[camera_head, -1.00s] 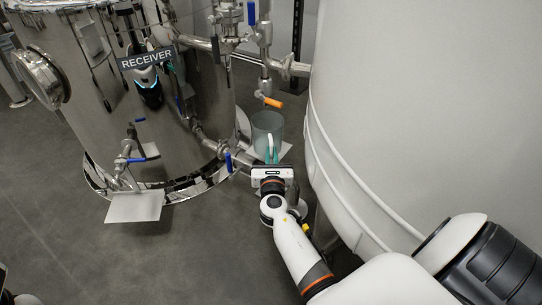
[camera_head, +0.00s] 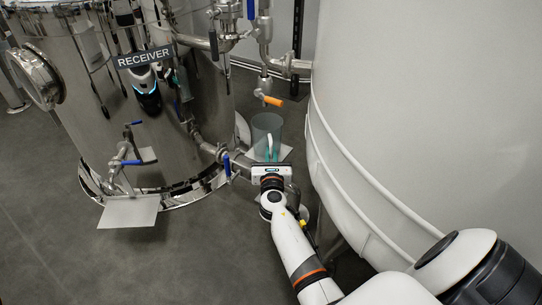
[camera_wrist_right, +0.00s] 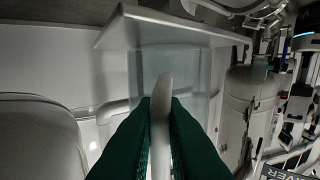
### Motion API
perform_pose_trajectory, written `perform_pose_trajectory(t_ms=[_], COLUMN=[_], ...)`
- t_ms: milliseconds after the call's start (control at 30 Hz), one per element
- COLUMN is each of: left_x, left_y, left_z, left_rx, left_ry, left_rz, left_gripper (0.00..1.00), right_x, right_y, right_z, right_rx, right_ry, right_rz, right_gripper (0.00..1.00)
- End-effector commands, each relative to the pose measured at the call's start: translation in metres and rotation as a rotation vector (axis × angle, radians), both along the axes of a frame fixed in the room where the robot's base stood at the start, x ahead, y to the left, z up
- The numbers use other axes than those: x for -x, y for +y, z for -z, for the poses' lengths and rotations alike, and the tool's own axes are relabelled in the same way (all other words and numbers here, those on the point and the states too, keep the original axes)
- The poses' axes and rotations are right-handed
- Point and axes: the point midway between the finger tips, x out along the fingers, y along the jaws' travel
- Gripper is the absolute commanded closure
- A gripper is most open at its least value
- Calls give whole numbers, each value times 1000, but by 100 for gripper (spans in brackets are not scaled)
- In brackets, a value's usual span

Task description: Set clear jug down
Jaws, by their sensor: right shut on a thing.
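The clear jug (camera_head: 267,128) stands out in front of my right arm in the head view, below the orange-handled valve. My right gripper (camera_head: 271,158) is shut on the jug's pale handle. In the right wrist view, the dark green fingers (camera_wrist_right: 160,140) close on both sides of the handle (camera_wrist_right: 160,105), and the see-through jug body (camera_wrist_right: 180,72) lies beyond it. A pale plate (camera_head: 286,152) shows around the jug's lower part; I cannot tell whether the jug touches it. The jug's base is partly hidden by the gripper. My left gripper is out of view.
The steel receiver tank (camera_head: 150,110) stands to the left, with a blue-handled valve (camera_head: 227,165) close to the gripper. The orange valve handle (camera_head: 270,100) hangs just above the jug. A large white tank (camera_head: 420,120) closes off the right side. Open floor (camera_head: 60,240) lies at lower left.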

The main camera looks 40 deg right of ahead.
Motion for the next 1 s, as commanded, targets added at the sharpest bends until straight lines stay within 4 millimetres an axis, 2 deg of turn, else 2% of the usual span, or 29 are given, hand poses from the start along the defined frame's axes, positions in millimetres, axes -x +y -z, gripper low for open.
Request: perform_pose_trajectory(t_ms=[67,100,233,600,733,800,1000], left_x=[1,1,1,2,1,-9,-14], left_y=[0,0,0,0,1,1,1], left_z=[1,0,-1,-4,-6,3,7], left_rx=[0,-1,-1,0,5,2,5], left_ry=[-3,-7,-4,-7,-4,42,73], left_rz=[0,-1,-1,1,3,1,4], left_gripper=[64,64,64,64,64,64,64], right_x=[0,0,0,2,19,32,68], right_y=[0,0,0,2,13,21,45], right_z=[2,3,2,-1,-1,-2,-1], right_rx=[1,0,0,-1,0,-1,0], right_ry=[-1,0,0,1,4,4,4], right_rz=[0,0,0,0,-1,-1,-1], right_gripper=[100,88,68,68,68,68,68])
